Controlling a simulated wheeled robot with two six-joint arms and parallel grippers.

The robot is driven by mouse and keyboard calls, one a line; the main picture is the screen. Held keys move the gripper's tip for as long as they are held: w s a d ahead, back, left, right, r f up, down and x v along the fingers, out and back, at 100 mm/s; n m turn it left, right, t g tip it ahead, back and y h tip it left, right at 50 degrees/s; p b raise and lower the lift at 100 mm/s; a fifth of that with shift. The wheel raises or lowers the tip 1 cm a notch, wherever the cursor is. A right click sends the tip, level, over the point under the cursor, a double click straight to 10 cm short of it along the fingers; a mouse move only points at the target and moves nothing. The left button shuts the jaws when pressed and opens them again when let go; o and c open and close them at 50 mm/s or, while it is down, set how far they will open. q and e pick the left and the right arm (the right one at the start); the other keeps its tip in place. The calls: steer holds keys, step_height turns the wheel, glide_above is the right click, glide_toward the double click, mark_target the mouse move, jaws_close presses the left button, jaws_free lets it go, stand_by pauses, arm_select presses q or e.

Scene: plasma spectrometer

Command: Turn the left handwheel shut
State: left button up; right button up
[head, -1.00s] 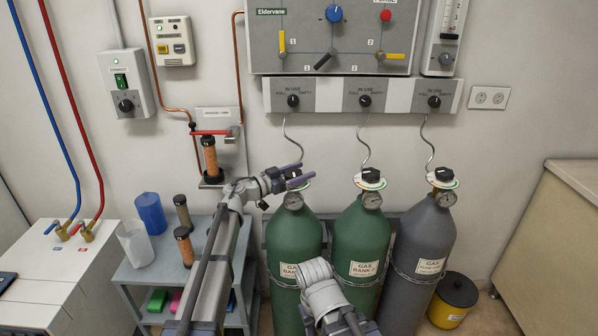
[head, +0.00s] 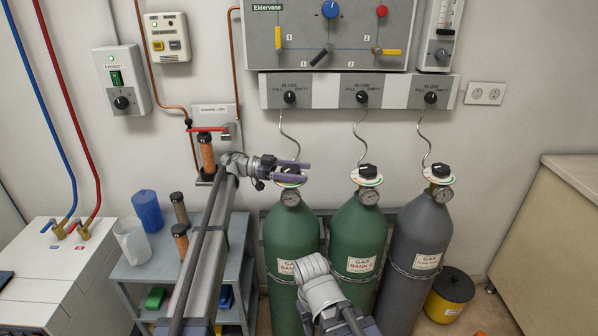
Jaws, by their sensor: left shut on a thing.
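The left handwheel (head: 290,171) is a small dark knob above a pale ringed collar on top of the left green gas cylinder (head: 291,235). My left gripper (head: 297,171) reaches in from the left, and its purple fingers are shut on this handwheel, one on its far side and one on its near side. The fingers hide part of the knob and collar. My right arm shows at the bottom centre, in front of the cylinders, but its gripper is not seen.
A second green cylinder (head: 358,235) and a grey cylinder (head: 421,225) stand to the right, each with a dark handwheel. A thin hose rises behind the left handwheel to the wall panel (head: 325,92). A small shelf (head: 140,272) stands at left.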

arm_select(q)
steer(key=shift+m+g, duration=0.4)
steer(key=shift+g, duration=0.2)
steer(key=shift+s, duration=0.15)
steer(key=o, duration=1.3)
steer(key=shift+v, duration=3.9)
